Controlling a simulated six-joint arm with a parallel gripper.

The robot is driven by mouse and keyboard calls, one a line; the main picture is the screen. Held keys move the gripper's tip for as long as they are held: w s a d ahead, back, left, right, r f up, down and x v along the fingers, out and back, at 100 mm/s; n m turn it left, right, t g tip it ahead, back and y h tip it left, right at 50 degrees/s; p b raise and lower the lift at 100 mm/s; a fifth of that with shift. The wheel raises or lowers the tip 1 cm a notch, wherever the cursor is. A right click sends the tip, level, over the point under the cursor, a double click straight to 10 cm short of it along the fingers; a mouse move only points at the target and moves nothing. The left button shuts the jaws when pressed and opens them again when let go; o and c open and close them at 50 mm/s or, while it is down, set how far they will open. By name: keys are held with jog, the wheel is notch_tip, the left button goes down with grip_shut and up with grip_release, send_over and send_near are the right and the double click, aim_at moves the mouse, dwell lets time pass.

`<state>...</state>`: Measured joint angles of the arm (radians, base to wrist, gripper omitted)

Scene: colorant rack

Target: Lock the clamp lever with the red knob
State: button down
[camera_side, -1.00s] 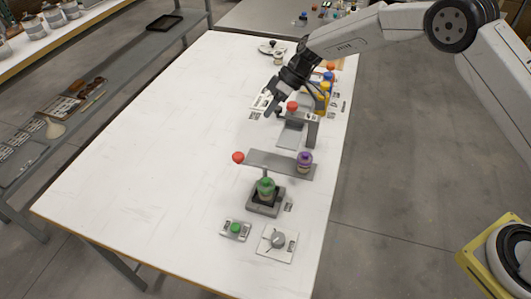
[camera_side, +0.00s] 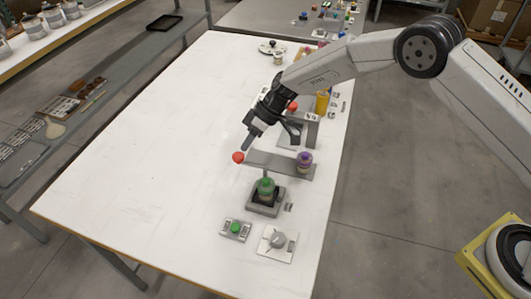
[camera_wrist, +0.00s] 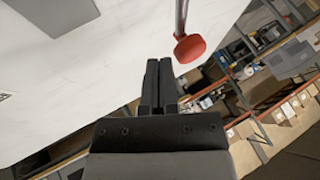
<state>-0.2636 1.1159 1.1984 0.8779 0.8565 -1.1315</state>
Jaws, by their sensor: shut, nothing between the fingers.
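The red knob (camera_side: 238,157) is at the left end of a lever, beside a flat grey plate (camera_side: 272,163) above a green-capped bottle (camera_side: 265,187). In the wrist view the red knob (camera_wrist: 190,48) is on the end of a thin grey rod (camera_wrist: 182,15), just right of and beyond my fingertips. My gripper (camera_side: 247,147) points down-left, its fingertips just above and right of the knob in the side view. In the wrist view my gripper (camera_wrist: 159,68) is shut and empty. I cannot tell whether it touches the knob.
A purple bottle (camera_side: 305,161) stands at the plate's right end. Another red knob (camera_side: 293,106) and a yellow bottle (camera_side: 322,103) are behind. A green button box (camera_side: 235,229) and a dial plate (camera_side: 278,241) lie in front. The table's left side is clear.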

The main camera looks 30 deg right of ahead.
aim_at(237, 159)
jog(key=shift+s+a, duration=0.15)
jog(key=shift+s+a+n+g, duration=0.1)
jog(key=shift+a+n+g, duration=0.2)
jog(key=shift+n, duration=0.2)
dwell(0.5)
jog(key=s+a+n+g, duration=0.1)
jog(key=n, duration=0.1)
jog(key=a+n+g+h, duration=0.1)
jog(key=n, duration=0.1)
jog(key=s+a+n+g, duration=0.1)
jog(key=n+g, duration=0.1)
jog(key=n, duration=0.1)
jog(key=shift+s+a+h, duration=0.15)
jog(key=shift+s+h, duration=0.2)
jog(key=shift+h, duration=0.05)
jog(key=shift+s+a+n+g+h, duration=0.1)
jog(key=shift+s+n+g+h, duration=0.35)
jog(key=shift+s+n+h, duration=0.65)
jog(key=shift+s+a+n+g+h, duration=0.15)
jog(key=shift+s+n+g+h, duration=0.4)
jog(key=shift+n, duration=1)
jog(key=shift+s+a+n+g+h, duration=0.1)
jog(key=shift+s+n+g+h, duration=0.35)
jog(key=shift+s+n, duration=0.7)
jog(key=shift+w, duration=0.15)
jog(key=shift+w+r, duration=0.1)
